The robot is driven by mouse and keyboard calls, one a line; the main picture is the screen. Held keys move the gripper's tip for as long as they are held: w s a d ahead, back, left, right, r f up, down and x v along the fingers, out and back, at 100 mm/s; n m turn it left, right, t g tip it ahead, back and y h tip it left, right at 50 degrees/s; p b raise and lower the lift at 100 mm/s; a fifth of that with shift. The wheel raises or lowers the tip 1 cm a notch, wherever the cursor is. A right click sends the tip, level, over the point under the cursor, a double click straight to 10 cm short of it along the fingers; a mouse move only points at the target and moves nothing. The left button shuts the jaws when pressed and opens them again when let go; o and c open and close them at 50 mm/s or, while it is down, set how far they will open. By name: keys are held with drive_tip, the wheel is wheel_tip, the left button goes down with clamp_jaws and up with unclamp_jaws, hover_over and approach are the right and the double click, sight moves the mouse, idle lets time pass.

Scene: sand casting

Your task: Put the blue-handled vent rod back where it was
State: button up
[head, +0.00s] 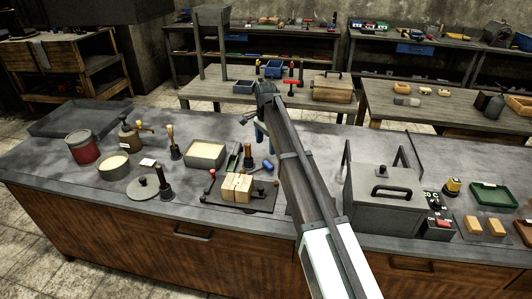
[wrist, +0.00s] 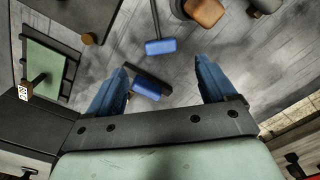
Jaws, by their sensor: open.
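My gripper (wrist: 160,82) has blue fingers, which stand wide apart in the wrist view with no object clamped between them. Two blue-handled tools show there. One blue handle (wrist: 160,47) has a thin grey rod running up the picture and lies beyond the fingertips; it looks like the vent rod. Another blue handle (wrist: 147,89) lies against a dark bar, within the gap between the fingers as seen. I cannot tell its height below them. In the head view a blue handle (head: 267,165) lies on the grey bench, below and right of my gripper (head: 258,135).
Wooden blocks (head: 237,187) sit on a dark board close by. A large grey lidded box (head: 385,195) stands right of my arm. Bare bench (head: 315,130) shows behind it.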

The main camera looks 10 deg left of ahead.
drive_tip(key=shift+r, duration=1.2)
